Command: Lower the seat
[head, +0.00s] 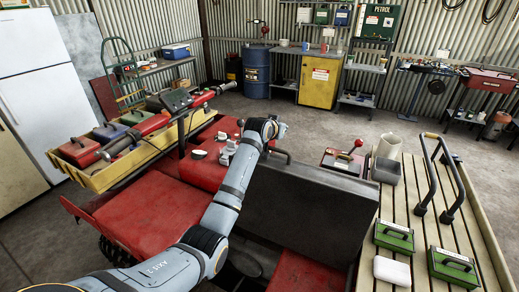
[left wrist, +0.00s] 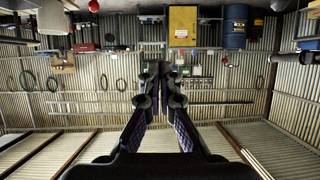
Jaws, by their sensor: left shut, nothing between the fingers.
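The seat (head: 305,205) is a large dark grey panel right of centre in the head view. It stands steeply tilted up above red bodywork (head: 300,272), its broad face towards me. My left arm reaches up past the seat's left side, with its wrist (head: 262,128) near the seat's upper left corner. The fingers are hard to make out there, and I cannot tell whether they touch the seat. In the left wrist view my left gripper (left wrist: 160,76) has its fingertips together with nothing between them. My right gripper is not in view.
A yellow rack (head: 100,181) with several coloured boxes stands at left. A slatted wooden deck (head: 415,225) at right carries green boxes (head: 452,266), a white block (head: 392,270) and black bent handles (head: 448,180). A red-knobbed lever (head: 352,149) stands beside the seat's top right.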

